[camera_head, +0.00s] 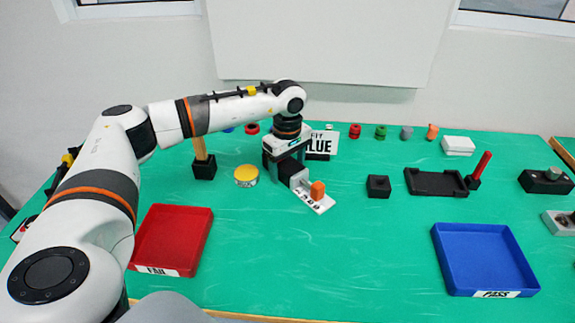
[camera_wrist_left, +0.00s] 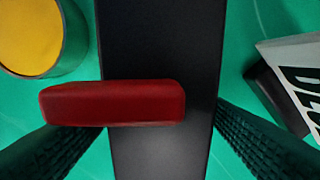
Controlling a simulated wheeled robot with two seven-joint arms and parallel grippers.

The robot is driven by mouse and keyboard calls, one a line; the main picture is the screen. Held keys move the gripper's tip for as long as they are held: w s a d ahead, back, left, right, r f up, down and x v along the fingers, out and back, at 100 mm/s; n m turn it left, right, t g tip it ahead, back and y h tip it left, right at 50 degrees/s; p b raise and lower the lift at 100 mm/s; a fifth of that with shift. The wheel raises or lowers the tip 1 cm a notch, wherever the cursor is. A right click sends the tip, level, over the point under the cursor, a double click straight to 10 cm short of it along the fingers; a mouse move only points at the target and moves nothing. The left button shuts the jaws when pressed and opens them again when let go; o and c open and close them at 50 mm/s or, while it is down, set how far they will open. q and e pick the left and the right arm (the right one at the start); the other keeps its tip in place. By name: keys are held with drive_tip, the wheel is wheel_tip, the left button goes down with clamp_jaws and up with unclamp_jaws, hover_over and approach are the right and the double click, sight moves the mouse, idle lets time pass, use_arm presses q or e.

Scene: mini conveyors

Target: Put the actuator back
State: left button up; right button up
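My left gripper (camera_head: 284,163) points down over a small dark device in the middle of the green table. In the left wrist view its two ribbed fingers (camera_wrist_left: 158,122) are spread wide on either side of a black strip (camera_wrist_left: 160,45). A rounded red bar (camera_wrist_left: 112,103) lies across that strip between the fingers, its left end overhanging the strip near the left finger. Contact cannot be told. In the head view the gripper hides the bar. A white plate (camera_head: 322,206) with an orange block (camera_head: 317,190) sticks out in front. Nothing is labelled as the actuator. My right gripper is out of view.
A yellow round tin (camera_head: 246,182) and a black-based wooden stick (camera_head: 203,165) stand left of the gripper. A sign (camera_head: 322,143) stands close behind. A red tray (camera_head: 170,240) and blue tray (camera_head: 485,260) lie in front, with free table between. A black tray (camera_head: 435,182) lies right.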

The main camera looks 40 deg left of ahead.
use_arm(q)
drive_tip(key=shift+r, duration=0.1)
drive_tip(key=shift+r, duration=0.25)
wheel_tip(320, 180, up, 12)
drive_tip(key=shift+f+b, duration=0.15)
drive_tip(key=shift+b, duration=0.2)
idle(0.4)
